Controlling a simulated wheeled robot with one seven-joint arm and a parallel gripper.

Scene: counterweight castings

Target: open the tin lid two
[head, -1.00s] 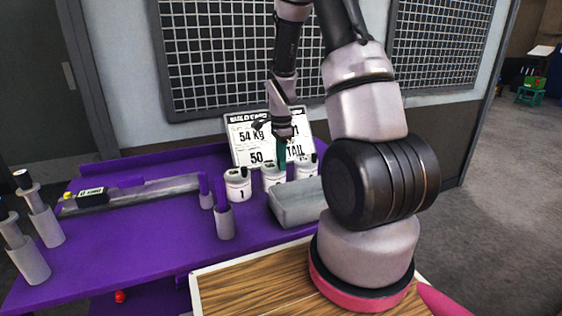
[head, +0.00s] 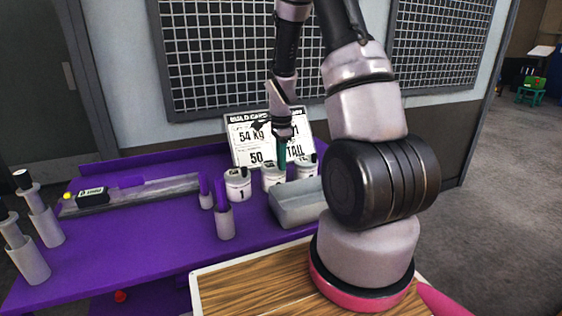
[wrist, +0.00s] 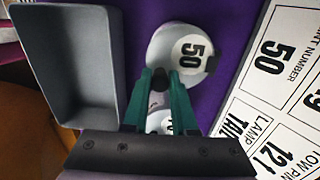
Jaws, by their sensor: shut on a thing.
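White tins stand in a row on the purple bench: the left tin (head: 238,185) marked 1, the middle tin (head: 273,178), and the right tin (head: 307,169). My gripper (head: 281,163) points down at the top of the middle tin, its green fingers over it. In the wrist view the fingers (wrist: 160,80) are close together around a small dark piece, seemingly the lid's grip. The lid itself is mostly hidden.
A grey open tray (head: 298,205) stands in front of the tins and also shows in the wrist view (wrist: 110,60). A build card (head: 245,140) leans behind them. Grey posts with purple tops (head: 225,222) stand at the left front.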

